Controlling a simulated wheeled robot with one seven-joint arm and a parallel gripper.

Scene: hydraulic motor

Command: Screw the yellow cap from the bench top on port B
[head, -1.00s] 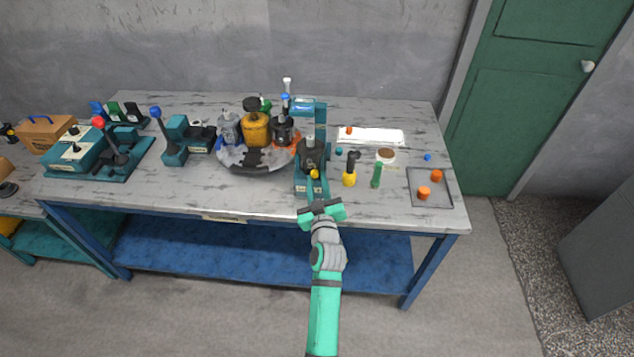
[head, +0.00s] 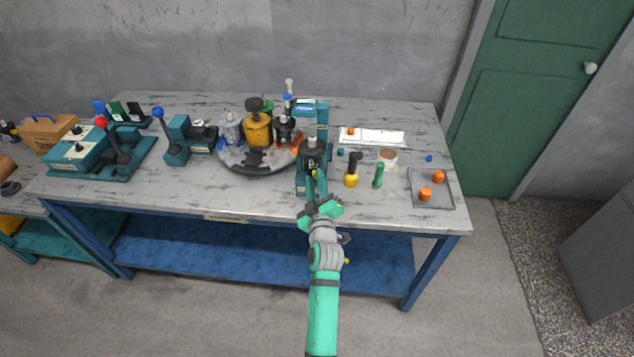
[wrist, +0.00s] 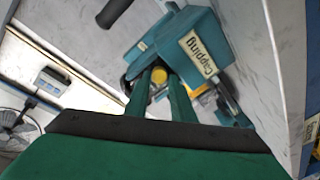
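A small yellow cap-like part (head: 314,174) shows at the front of the teal capping station (head: 304,186), under a dark motor body (head: 313,149). In the wrist view, the yellow round part (wrist: 158,75) lies in line with the gap between my fingers, against the station labelled "Capping" (wrist: 198,55). My gripper (head: 317,183) is at the front of the station, fingers pointing at it. The fingers (wrist: 160,82) stand apart, but I cannot tell whether they touch the yellow part. Port B cannot be made out; my gripper and the station hide part of the area.
A yellow-and-black tool (head: 351,178) and a green cylinder (head: 378,176) stand close on the right. A grey tray (head: 432,200) holds orange parts. A round turntable (head: 255,168) with motor parts is at left. The front right bench top is partly clear.

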